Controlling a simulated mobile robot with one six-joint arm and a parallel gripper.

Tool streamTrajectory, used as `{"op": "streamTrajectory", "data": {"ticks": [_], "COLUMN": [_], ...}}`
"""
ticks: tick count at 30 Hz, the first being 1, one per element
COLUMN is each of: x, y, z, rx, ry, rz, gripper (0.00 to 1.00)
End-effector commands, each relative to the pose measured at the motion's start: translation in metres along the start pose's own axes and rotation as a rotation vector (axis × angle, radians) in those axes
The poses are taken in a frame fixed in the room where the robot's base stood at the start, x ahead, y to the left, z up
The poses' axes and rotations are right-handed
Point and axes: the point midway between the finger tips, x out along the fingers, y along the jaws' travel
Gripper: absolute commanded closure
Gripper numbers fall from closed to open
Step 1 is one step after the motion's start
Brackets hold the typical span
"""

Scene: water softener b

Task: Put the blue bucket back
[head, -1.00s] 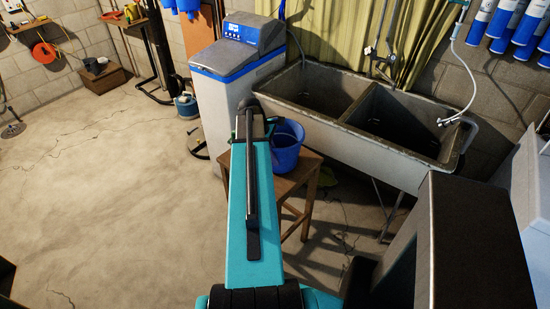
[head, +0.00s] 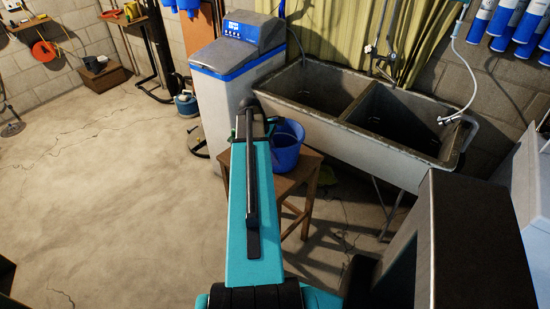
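The blue bucket (head: 287,147) stands upright on a small wooden stool (head: 308,172), in front of the double sink. My teal arm reaches forward over the near left part of the stool and covers some of it. The far end of my arm is just left of the bucket. My gripper's fingers are hidden behind the arm, so I cannot tell whether they are open or shut or touch the bucket.
A white and grey water softener (head: 230,80) with a blue lid edge stands behind my arm. A concrete double sink (head: 385,140) is at the back right. A dark box-shaped block (head: 470,240) is at the near right. The floor (head: 110,190) at left is clear.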

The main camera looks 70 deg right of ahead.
Motion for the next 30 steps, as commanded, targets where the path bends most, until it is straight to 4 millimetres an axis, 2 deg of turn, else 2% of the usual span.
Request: {"op": "streamTrajectory", "data": {"ticks": [12,13,16,30], "x": [0.0053,0.0049,0.0048,0.0012], "y": [-0.0005,-0.0004,-0.0004,-0.0003], "z": [-0.0017,-0.0016,-0.0015,-0.0019], "rx": [0.0,0.0,0.0,0.0], "ry": [0.0,0.0,0.0,0.001], "rz": [0.001,0.001,0.001,0.001], "gripper": [1.0,0.92,0.75,0.75]}}
